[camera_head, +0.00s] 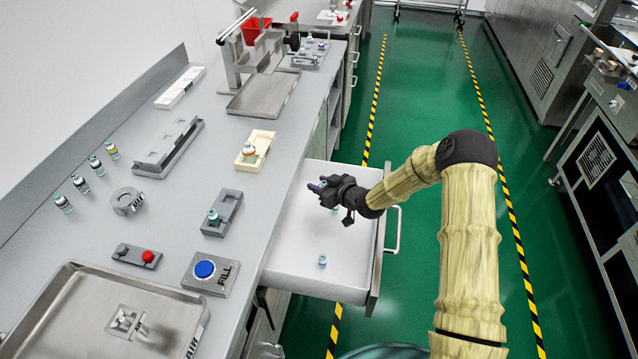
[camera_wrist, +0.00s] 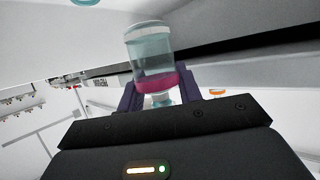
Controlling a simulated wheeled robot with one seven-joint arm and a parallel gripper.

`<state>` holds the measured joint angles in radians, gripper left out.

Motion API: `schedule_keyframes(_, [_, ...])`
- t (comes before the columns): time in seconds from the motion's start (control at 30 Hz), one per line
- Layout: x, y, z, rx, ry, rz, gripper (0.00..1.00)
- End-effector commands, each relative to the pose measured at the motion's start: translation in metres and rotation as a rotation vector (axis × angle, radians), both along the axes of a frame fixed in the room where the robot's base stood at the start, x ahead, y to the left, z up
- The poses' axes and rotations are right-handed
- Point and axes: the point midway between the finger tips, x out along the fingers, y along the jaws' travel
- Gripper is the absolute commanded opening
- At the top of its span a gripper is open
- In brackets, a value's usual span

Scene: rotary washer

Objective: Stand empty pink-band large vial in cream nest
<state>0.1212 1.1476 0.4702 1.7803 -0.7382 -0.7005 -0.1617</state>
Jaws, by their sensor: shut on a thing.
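My gripper (camera_head: 322,187) is above the open drawer, its fingers pointing left toward the bench. In the wrist view its purple fingers (camera_wrist: 158,95) are shut on a clear vial with a pink band (camera_wrist: 154,62). The vial looks empty. In the head view the held vial is too small and covered to make out. The cream nest (camera_head: 264,137) lies on the bench, left of and beyond my gripper. An orange-banded vial (camera_head: 249,153) stands at its near end; the far part looks bare.
The open drawer (camera_head: 295,262) holds a small teal-topped vial (camera_head: 322,261). A grey nest (camera_head: 232,200) with a vial (camera_head: 213,217) is nearer on the bench. A blue button box (camera_head: 206,270) and a metal tray (camera_head: 60,310) are in front. Several vials (camera_head: 95,165) stand at left.

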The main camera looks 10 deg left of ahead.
Motion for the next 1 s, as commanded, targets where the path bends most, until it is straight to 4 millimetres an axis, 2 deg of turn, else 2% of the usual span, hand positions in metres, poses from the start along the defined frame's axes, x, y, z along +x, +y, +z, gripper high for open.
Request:
schedule_keyframes(0.03, [0.000, 0.000, 0.012, 0.000, -0.001, 0.000, 0.13])
schedule_keyframes(0.17, [0.000, 0.000, 0.037, 0.000, -0.001, 0.000, 0.13])
schedule_keyframes(0.37, [0.000, 0.000, 0.063, 0.000, 0.000, 0.000, 0.13])
schedule_keyframes(0.67, [0.000, 0.000, 0.085, 0.000, 0.000, 0.000, 0.13])
schedule_keyframes(0.93, [0.000, 0.000, 0.098, 0.000, 0.000, 0.000, 0.13])
schedule_keyframes(1.0, [0.000, 0.000, 0.095, 0.000, 0.000, 0.000, 0.13])
